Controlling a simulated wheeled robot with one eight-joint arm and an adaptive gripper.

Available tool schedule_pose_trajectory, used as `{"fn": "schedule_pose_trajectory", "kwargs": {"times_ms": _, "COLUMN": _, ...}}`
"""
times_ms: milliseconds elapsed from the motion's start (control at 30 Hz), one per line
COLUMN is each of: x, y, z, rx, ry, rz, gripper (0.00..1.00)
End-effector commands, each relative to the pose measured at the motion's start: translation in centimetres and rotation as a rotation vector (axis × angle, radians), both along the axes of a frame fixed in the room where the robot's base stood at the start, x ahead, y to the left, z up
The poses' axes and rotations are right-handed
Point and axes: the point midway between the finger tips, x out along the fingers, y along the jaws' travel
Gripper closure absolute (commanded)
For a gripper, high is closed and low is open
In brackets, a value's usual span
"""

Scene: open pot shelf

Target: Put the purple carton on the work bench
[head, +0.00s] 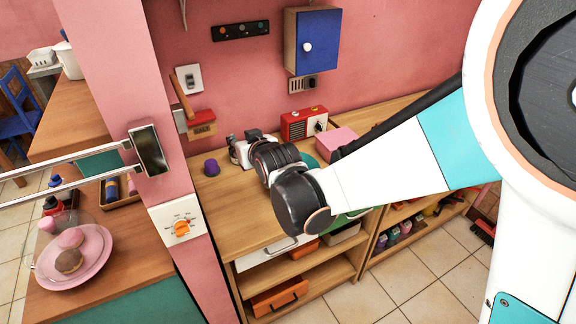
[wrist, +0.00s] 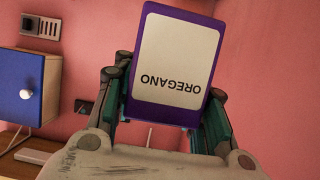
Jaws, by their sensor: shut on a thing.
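The purple carton (wrist: 176,62), with a pale label reading OREGANO upside down, is between the fingers of my gripper (wrist: 168,108) in the wrist view. My gripper is shut on its sides. In the head view my gripper (head: 240,150) is over the back of the wooden work bench (head: 238,212), close to the pink wall. I cannot tell the gap between carton and bench top.
A red radio (head: 304,124) and a pink box (head: 336,141) stand at the back. A blue wall cabinet (head: 312,42) hangs above. The bench's front left top is clear.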

Motion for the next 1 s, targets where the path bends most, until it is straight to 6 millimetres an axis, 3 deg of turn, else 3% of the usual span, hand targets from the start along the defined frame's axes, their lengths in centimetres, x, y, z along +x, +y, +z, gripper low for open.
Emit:
{"fn": "schedule_pose_trajectory", "kwargs": {"times_ms": 167, "x": -0.9, "y": 1.5, "z": -1.2, "rx": 0.0, "ry": 0.0, "rz": 0.025, "gripper": 0.85}}
{"fn": "schedule_pose_trajectory", "kwargs": {"times_ms": 700, "x": -0.8, "y": 1.5, "z": -13.8, "rx": 0.0, "ry": 0.0, "rz": 0.024, "gripper": 0.85}}
{"fn": "schedule_pose_trajectory", "kwargs": {"times_ms": 1000, "x": -0.9, "y": 1.4, "z": -16.2, "rx": 0.0, "ry": 0.0, "rz": 0.024, "gripper": 0.85}}
